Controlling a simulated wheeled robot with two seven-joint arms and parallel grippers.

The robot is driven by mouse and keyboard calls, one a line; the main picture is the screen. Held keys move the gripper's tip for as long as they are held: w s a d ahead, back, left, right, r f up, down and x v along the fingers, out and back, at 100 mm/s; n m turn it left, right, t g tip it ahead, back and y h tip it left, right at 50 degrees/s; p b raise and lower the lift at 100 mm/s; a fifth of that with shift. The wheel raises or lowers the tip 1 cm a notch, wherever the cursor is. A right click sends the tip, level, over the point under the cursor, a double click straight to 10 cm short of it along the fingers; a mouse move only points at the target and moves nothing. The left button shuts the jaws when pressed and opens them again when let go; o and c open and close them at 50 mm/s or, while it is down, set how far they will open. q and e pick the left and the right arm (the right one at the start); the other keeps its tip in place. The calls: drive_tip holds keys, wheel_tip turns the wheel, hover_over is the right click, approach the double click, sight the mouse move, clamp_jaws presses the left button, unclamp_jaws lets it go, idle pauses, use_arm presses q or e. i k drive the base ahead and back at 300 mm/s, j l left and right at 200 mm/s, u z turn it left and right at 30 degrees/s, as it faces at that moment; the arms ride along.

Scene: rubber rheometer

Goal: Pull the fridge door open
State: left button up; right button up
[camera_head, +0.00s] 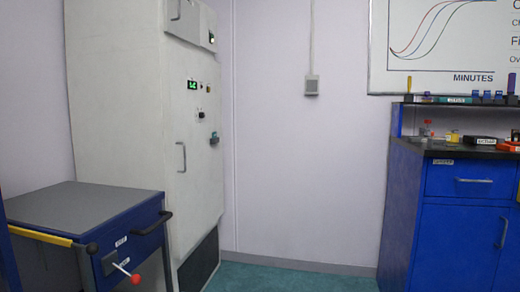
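A tall white cabinet (118,100) stands left of centre in the head view; it is the only fridge-like thing in sight. Its front faces right and is seen at a steep angle. A vertical metal handle (181,157) sits on the lower front panel. The front panels look closed. The cabinet's top is out of frame. Neither of my grippers is in view.
A blue cart (130,248) with a grey top, dark handle (152,223) and red-knobbed lever (135,278) stands before the cabinet's lower left. A blue bench (455,235) with drawer and small items stands at right. Green floor (290,278) between them is clear.

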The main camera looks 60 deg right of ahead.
sight(193, 160)
drive_tip(key=z, duration=1.55)
